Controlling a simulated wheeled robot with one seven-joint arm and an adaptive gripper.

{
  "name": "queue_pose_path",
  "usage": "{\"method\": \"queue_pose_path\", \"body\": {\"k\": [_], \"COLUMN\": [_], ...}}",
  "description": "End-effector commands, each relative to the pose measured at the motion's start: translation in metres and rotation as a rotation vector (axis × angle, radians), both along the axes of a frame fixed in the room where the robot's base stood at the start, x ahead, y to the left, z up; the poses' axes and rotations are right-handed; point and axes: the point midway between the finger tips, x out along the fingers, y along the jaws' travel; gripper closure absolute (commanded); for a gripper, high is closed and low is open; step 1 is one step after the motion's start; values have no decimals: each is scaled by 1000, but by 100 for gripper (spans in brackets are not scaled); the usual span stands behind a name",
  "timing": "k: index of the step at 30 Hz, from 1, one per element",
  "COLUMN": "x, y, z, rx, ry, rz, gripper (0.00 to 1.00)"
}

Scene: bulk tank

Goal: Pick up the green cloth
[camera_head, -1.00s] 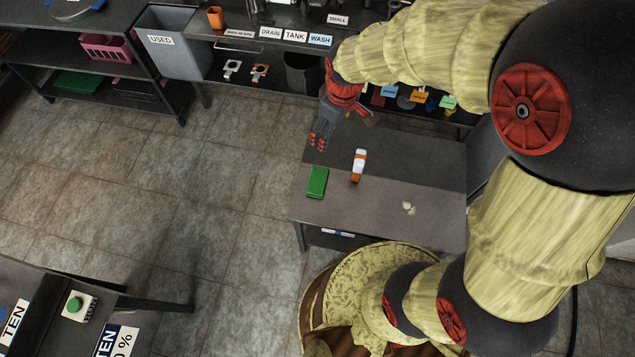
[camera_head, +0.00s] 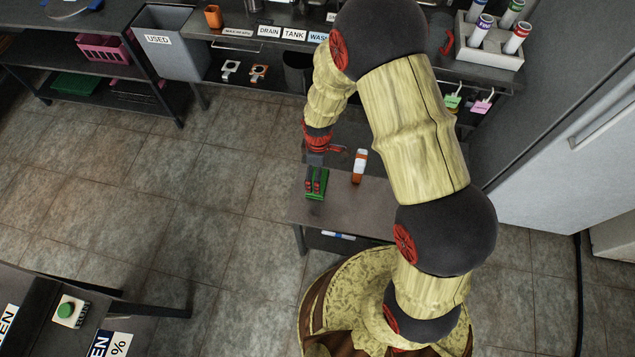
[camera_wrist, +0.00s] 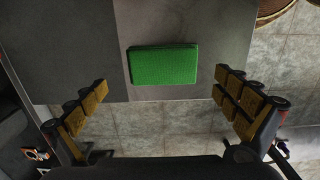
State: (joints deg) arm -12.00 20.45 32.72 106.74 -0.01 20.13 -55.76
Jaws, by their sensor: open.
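The green cloth (camera_head: 322,190) is a folded flat rectangle near the left edge of a small grey table (camera_head: 350,205). In the wrist view the cloth (camera_wrist: 163,65) lies flat between the fingers, farther off than the fingertips. My gripper (camera_head: 314,182) appears over the cloth in the head view and hides part of it. In the wrist view my gripper (camera_wrist: 166,92) is open, with a wide gap between its fingers and nothing held. I cannot tell its exact height above the cloth.
An orange and white bottle (camera_head: 359,166) stands on the table to the right of the cloth. A grey bin marked USED (camera_head: 172,45) and a labelled bench (camera_head: 270,40) stand at the back. Tiled floor (camera_head: 180,170) lies open to the left of the table.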

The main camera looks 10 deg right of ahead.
Motion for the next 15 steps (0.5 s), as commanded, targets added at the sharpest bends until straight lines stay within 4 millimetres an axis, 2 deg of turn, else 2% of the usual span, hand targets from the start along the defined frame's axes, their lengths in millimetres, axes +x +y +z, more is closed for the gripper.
{"method": "queue_pose_path", "body": {"k": [9,15], "x": [-4,-3], "y": [2,2], "z": [-42,-50], "rx": [-1,0], "ry": [1,-1], "rz": [-1,-1], "gripper": [0,0]}}
